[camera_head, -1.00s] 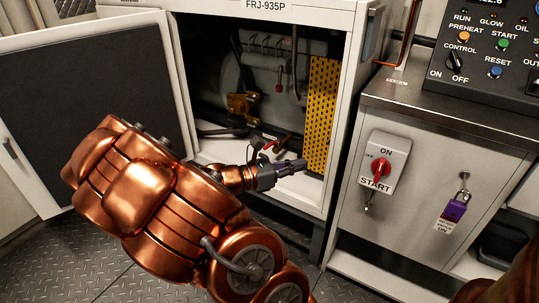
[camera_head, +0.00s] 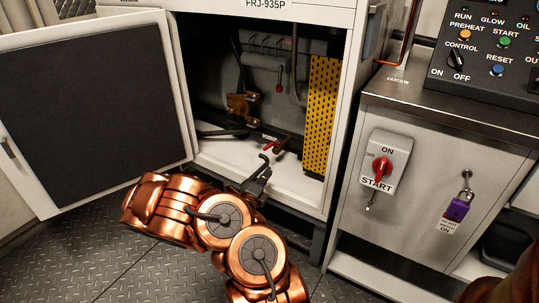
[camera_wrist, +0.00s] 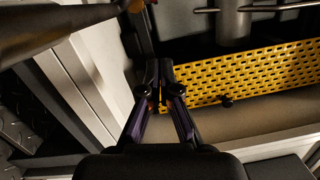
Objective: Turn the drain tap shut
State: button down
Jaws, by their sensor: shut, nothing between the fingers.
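The drain tap shows in the head view as a small red lever (camera_head: 268,147) beside a short brass fitting (camera_head: 283,142), low inside the open cabinet. The lever slants, its free end toward the lower left. My gripper (camera_head: 264,160) is just in front of and below the lever, over the cabinet floor; whether they touch I cannot tell. In the wrist view the fingers of my gripper (camera_wrist: 160,66) are together and hold nothing. I cannot make out the red lever clearly there.
A yellow perforated guard (camera_head: 322,115) stands right of the tap; it also shows in the wrist view (camera_wrist: 250,75). The cabinet door (camera_head: 90,110) is open at left. A larger brass valve (camera_head: 242,104) is further back. A control cabinet (camera_head: 440,170) stands at right.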

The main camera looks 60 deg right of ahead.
jog(key=w+d+r+b, duration=0.1)
jog(key=w+d+b, duration=0.3)
jog(key=d, duration=0.6)
jog(key=shift+w+r+b, duration=0.15)
jog(key=shift+w+b, duration=0.2)
jog(key=shift+w, duration=0.35)
jog(key=shift+w+p, duration=0.15)
jog(key=shift+p, duration=0.15)
jog(key=shift+w+m+g+p, duration=0.15)
jog(key=shift+m+g+p, duration=0.15)
jog(key=shift+g+p, duration=0.15)
